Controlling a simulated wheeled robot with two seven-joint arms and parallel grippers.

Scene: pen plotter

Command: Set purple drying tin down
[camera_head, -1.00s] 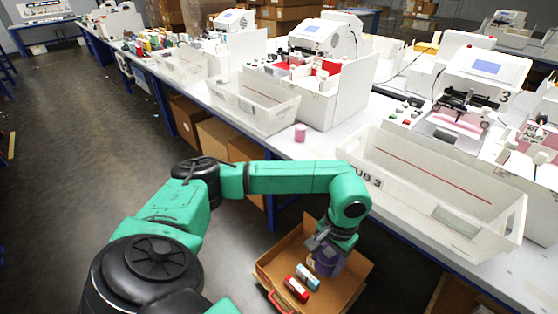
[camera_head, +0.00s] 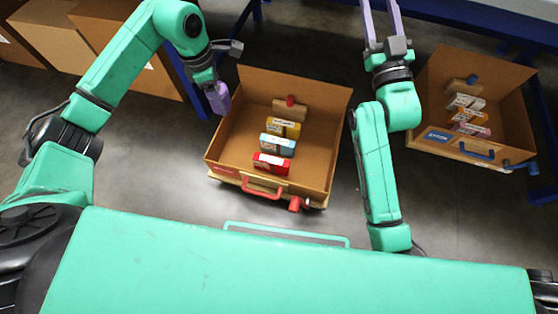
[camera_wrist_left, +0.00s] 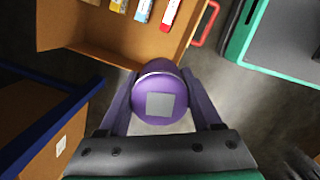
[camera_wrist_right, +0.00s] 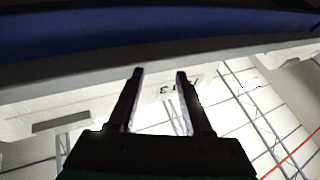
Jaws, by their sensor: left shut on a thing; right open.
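The purple tin (camera_wrist_left: 160,100) is held between the two fingers of my left gripper (camera_wrist_left: 162,108), its round end with a pale square facing the left wrist camera. In the head view the tin (camera_head: 218,98) shows small and partly hidden at my left gripper (camera_head: 213,90), by the left wall of an open cardboard case (camera_head: 228,150). I cannot tell whether it touches the case. My right gripper (camera_head: 384,22) is open and empty, its fingers pointing up the picture near the table edge. It also shows open in the right wrist view (camera_wrist_right: 160,75).
The case holds a yellow box (camera_head: 284,128), a light blue box (camera_head: 278,145) and a red box (camera_head: 271,163). A second case (camera_head: 440,85) with several boxes stands at right. Brown cartons (camera_head: 60,40) stand at upper left. Bare floor lies between the cases.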

